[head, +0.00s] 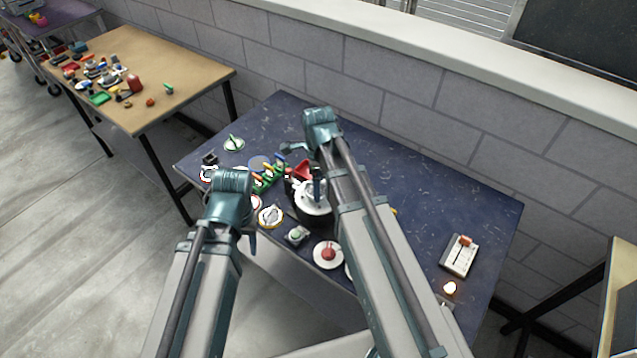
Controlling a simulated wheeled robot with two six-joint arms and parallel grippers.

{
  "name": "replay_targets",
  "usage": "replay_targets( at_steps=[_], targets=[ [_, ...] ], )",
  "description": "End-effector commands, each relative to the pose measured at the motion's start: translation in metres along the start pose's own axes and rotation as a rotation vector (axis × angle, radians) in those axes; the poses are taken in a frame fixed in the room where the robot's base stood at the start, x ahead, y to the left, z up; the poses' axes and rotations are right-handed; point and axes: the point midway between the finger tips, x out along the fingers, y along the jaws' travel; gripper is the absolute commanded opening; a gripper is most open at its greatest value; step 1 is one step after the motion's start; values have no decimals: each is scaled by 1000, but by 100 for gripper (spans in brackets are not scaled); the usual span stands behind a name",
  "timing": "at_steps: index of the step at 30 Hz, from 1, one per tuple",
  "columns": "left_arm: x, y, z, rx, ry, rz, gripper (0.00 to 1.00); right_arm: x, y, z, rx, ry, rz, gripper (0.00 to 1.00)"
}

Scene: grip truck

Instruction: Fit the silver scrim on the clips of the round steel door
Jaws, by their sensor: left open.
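On the dark blue table (420,200), a pale round metallic piece (313,203) sits on a dark drum, partly behind my right arm; it may be the round steel door, but its clips are too small to make out. Several small discs lie around it, including a grey one (260,163); I cannot tell which is the silver scrim. My left gripper (247,238) hangs at the table's front edge, left of and nearer than the drum; it is open and empty. My right arm reaches over the table, and its gripper is mostly hidden, so its jaws cannot be read.
A white disc with a red knob (328,254), a yellow-rimmed disc (271,215) and a green rack (268,178) crowd the table's left and middle. A white switch box (460,256) and a glowing lamp (450,288) stand at right. The back right is clear before the block wall.

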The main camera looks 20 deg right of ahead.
Motion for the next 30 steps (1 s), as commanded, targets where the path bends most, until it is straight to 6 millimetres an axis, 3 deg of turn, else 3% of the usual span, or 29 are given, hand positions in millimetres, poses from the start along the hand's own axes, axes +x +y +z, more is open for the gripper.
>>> replay_targets(
  at_steps=[30],
  targets=[
    [10,1,-1,0,0,0,50,10,0,0,0,0,0,30]
  ],
)
